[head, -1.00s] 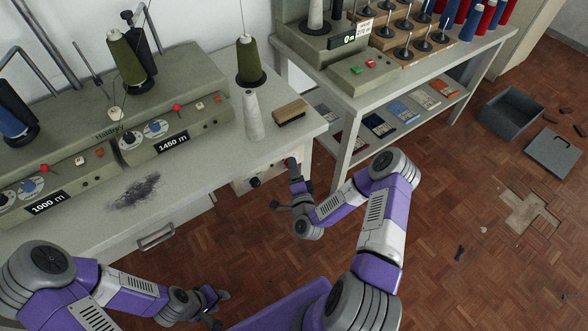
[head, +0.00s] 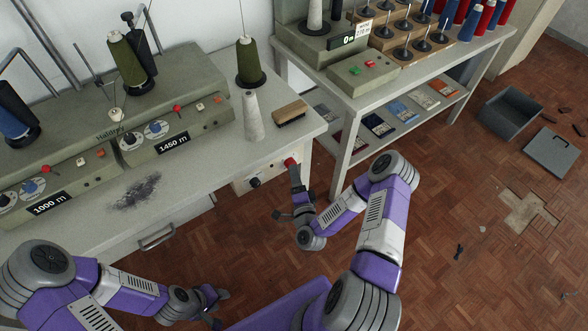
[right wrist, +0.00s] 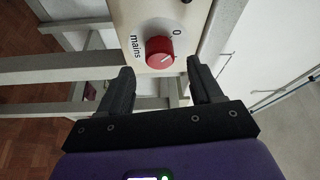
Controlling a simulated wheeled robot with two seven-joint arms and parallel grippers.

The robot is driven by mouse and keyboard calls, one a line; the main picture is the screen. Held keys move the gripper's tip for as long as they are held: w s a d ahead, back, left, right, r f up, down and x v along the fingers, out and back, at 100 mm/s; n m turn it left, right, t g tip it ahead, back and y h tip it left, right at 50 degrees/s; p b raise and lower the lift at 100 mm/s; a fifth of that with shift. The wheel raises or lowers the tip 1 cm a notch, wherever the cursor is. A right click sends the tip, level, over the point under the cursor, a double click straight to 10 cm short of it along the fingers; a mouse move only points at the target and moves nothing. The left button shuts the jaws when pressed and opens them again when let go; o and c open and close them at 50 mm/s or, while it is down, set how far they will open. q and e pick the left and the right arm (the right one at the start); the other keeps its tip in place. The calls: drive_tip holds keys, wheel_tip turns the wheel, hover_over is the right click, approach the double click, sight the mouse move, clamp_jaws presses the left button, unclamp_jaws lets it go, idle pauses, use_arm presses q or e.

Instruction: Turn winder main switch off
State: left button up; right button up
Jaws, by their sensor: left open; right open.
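The red main switch knob (head: 290,162) is on the panel (head: 243,185) at the right front end of the winder bench. In the right wrist view the knob (right wrist: 159,52) has a white dial ring with "0" and "mains" printed beside it. A small white mark shows on its face; I cannot tell its setting for sure. My right gripper (right wrist: 158,88) is open and empty, its fingers either side of the line to the knob and apart from it. It also shows in the head view (head: 290,196). My left gripper (head: 214,304) is open and empty, low in front of the bench.
The winder (head: 100,140) carries cones and length labels. A grey cone (head: 253,118) and a brush (head: 289,113) stand on the bench top near its right end. A shelved table (head: 350,85) stands behind to the right. Floor at right holds a grey bin (head: 510,113).

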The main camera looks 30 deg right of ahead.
drive_tip(key=v, duration=0.4)
drive_tip(key=shift+s+p, duration=0.15)
drive_tip(key=shift+p, duration=0.15)
drive_tip(key=a+f+n+g+y+p, duration=0.2)
drive_tip(key=a+n+g+y, duration=0.15)
drive_tip(key=a+n, duration=0.2)
drive_tip(key=a+f+n+g+y+p, duration=0.1)
drive_tip(key=a+f+n+g+y, duration=0.25)
drive_tip(key=a+y, duration=0.2)
drive_tip(key=s+a+n+g+y+p, duration=0.1)
drive_tip(key=s+a+n+g+p, duration=0.2)
drive_tip(key=s, duration=1.2)
drive_tip(key=a+r+n+g, duration=0.1)
drive_tip(key=a+n+g, duration=0.2)
drive_tip(key=n+g, duration=0.2)
drive_tip(key=shift+a+g+p, duration=0.15)
drive_tip(key=shift+g+p, duration=0.15)
drive_tip(key=shift+g, duration=0.7)
